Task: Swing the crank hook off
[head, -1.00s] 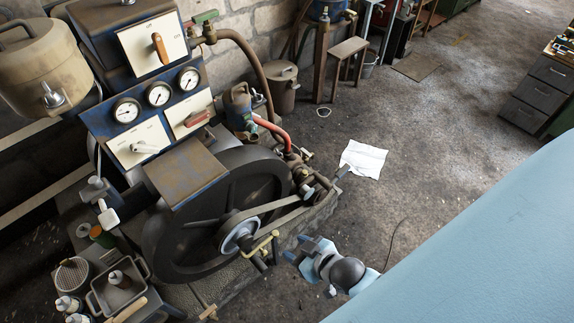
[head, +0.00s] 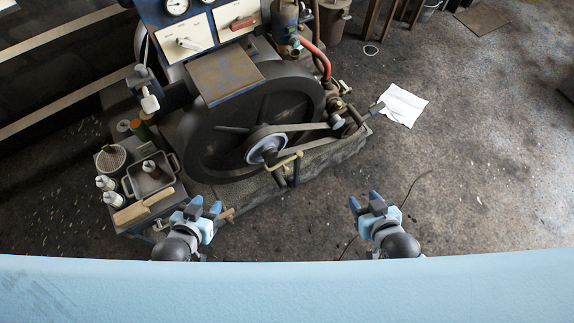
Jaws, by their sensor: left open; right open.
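The engine's big dark flywheel (head: 215,128) has a pale hub (head: 263,150) with a belt running to the right. A yellow bent piece, which looks like the crank hook (head: 286,162), lies across the dark crank (head: 296,174) in front of the hub. Whether it is engaged on the crank is too small to tell. My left gripper (head: 206,206) is open and empty, below and left of the hook, near the bench edge. My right gripper (head: 365,200) is open and empty, below and right of the hook, over the floor. Both are apart from the hook.
A tray (head: 133,188) with bottles and a wooden-handled brush (head: 144,206) stand left of the flywheel, close to my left gripper. A red hose (head: 319,58) is behind. A white cloth (head: 402,104) lies on the clear floor at right.

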